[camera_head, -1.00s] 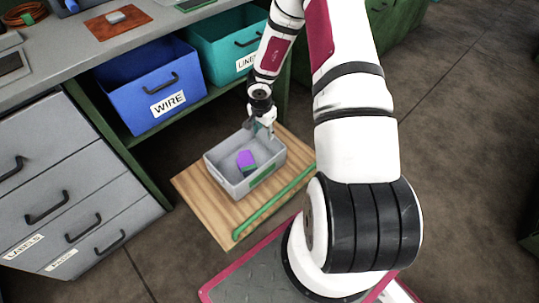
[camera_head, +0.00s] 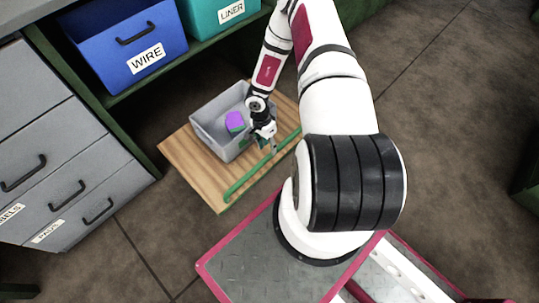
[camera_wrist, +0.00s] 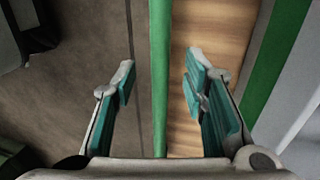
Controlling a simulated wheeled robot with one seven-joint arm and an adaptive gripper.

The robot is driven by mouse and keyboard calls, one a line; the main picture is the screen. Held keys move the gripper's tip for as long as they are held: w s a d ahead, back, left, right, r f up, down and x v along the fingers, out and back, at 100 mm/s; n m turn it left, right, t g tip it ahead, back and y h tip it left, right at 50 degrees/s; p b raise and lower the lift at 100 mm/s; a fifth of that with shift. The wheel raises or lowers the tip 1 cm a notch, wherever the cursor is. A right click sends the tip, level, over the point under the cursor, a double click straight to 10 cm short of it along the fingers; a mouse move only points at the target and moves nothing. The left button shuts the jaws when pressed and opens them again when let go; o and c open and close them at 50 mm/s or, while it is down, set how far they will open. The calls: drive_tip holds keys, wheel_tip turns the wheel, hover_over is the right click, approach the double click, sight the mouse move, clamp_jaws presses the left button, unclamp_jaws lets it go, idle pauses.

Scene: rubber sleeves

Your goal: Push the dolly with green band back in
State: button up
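The dolly is a flat wooden board (camera_head: 187,160) on the floor, sticking out from under the shelf. A green band (camera_head: 243,180) runs along its front edge. My gripper (camera_head: 271,148) is over the front edge, in front of the bin. In the wrist view my gripper (camera_wrist: 159,62) is open and empty. The green band (camera_wrist: 160,100) shows between its fingers, one finger over the floor side and one over the wood. I cannot tell whether either finger touches it.
Blue WIRE bin (camera_head: 95,50) and teal LINER bin (camera_head: 205,20) sit on the shelf above the dolly. A grey drawer cabinet (camera_head: 70,170) stands at left, beside a green shelf post (camera_head: 105,125). The floor (camera_head: 165,235) in front of the dolly is clear up to my base.

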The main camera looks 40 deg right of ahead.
sight(270, 154)
drive_tip(key=shift+s+f+b, duration=0.25)
drive_tip(key=shift+f+b, duration=0.15)
drive_tip(key=shift+f, duration=0.75)
drive_tip(key=shift+s+f+b, duration=0.2)
drive_tip(key=shift+f+b, duration=0.2)
drive_tip(key=shift+f, duration=0.75)
clamp_jaws()
